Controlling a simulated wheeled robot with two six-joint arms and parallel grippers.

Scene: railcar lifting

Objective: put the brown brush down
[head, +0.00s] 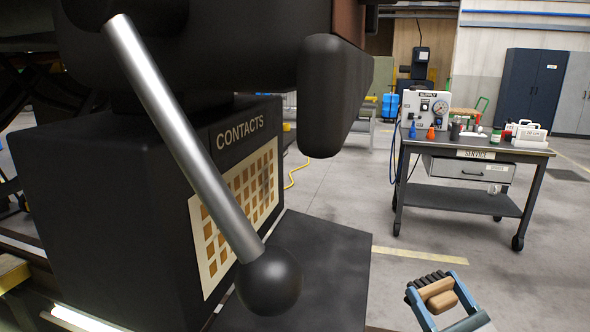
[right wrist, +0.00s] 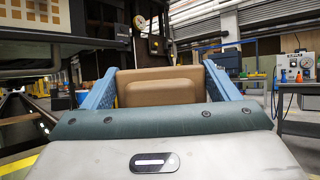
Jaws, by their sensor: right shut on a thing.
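The brown brush (head: 440,298) has a tan wooden body and dark bristles. It is held between the blue fingers of my right gripper (head: 434,287), low at the right in the head view, with the bristles facing away from the gripper. In the right wrist view the brush (right wrist: 158,86) fills the gap between both blue fingers, and its bristles are hidden. The brush appears held in the air over the floor, apart from the service cart. My left gripper is not in view.
A grey service cart (head: 473,201) stands at the right; its top holds a gauge box (head: 425,112), bottles and a white case (head: 530,132). Open floor lies between.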

